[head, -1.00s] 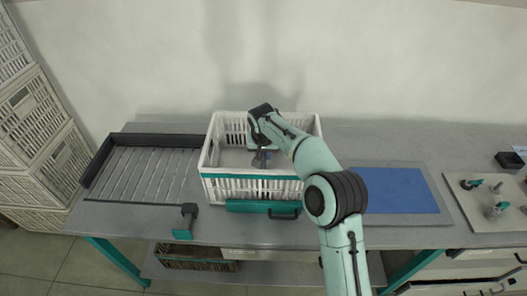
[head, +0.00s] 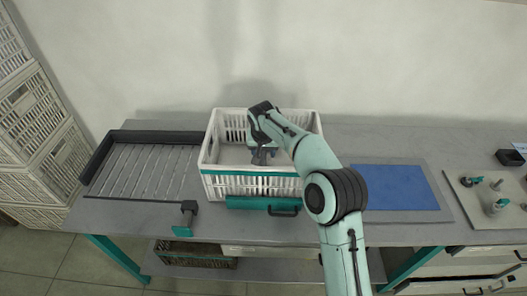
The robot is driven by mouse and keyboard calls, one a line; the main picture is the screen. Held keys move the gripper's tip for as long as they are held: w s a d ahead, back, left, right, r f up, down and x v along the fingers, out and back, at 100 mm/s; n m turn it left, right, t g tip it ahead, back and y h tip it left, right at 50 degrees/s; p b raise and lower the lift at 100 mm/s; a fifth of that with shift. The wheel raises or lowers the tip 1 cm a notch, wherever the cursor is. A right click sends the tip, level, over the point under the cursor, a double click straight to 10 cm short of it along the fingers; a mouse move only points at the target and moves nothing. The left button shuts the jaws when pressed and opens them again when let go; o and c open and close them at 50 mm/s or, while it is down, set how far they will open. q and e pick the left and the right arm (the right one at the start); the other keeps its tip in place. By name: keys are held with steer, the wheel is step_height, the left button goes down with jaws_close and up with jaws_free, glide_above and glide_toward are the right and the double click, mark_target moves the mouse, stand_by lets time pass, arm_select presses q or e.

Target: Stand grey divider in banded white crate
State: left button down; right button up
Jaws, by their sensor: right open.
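The white crate (head: 250,187) with a teal band along its front stands near the middle of the bench. My right arm reaches over it from the front right. My right gripper (head: 263,158) points down inside the crate and is open. The wrist and fingers cover part of the crate's inside. I cannot clearly make out the grey divider; the crate's pale grey inside shows around the gripper. My left gripper is not in view.
A dark-edged roller tray (head: 168,138) lies left of the crate. A teal bar with a black handle (head: 248,203) lies in front of it. A blue mat (head: 395,187) is to the right, then a plate with metal fittings (head: 490,190). Stacked crates (head: 45,120) stand far left.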

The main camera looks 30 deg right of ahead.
steer(key=p+v, duration=0.1)
steer(key=v, duration=1.2)
steer(key=shift+s, duration=0.1)
